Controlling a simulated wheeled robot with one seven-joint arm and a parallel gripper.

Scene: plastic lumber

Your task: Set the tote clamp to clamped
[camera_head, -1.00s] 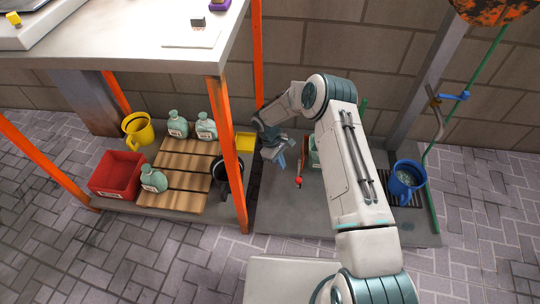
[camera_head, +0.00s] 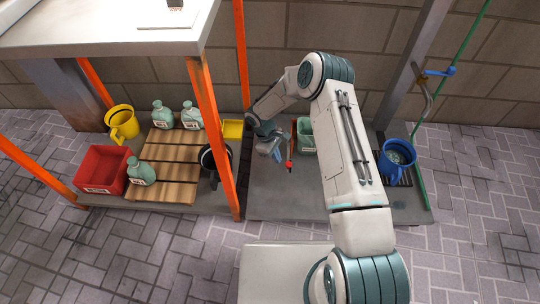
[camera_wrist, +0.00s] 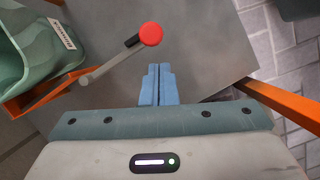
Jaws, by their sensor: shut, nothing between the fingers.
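The clamp's grey lever (camera_wrist: 104,66) ends in a red knob (camera_wrist: 151,34) with a dark collar; the knob also shows in the head view (camera_head: 289,163). The lever stands out from an orange bracket (camera_wrist: 48,92) beside the pale green tote (camera_wrist: 30,48). The tote sits on the grey platform, partly behind my arm in the head view (camera_head: 306,138). My gripper (camera_wrist: 158,68) has its blue fingers together and empty. In the wrist view the fingertips lie just below the knob and right of the lever, with a visible gap. I cannot tell their depth from the knob.
An orange post (camera_head: 205,120) of the bench stands left of my gripper; an orange bar (camera_wrist: 283,102) shows at right in the wrist view. A black pot (camera_head: 208,165) and yellow bin (camera_head: 232,129) are left. A blue bucket (camera_head: 398,157) stands right. The platform's front is bare.

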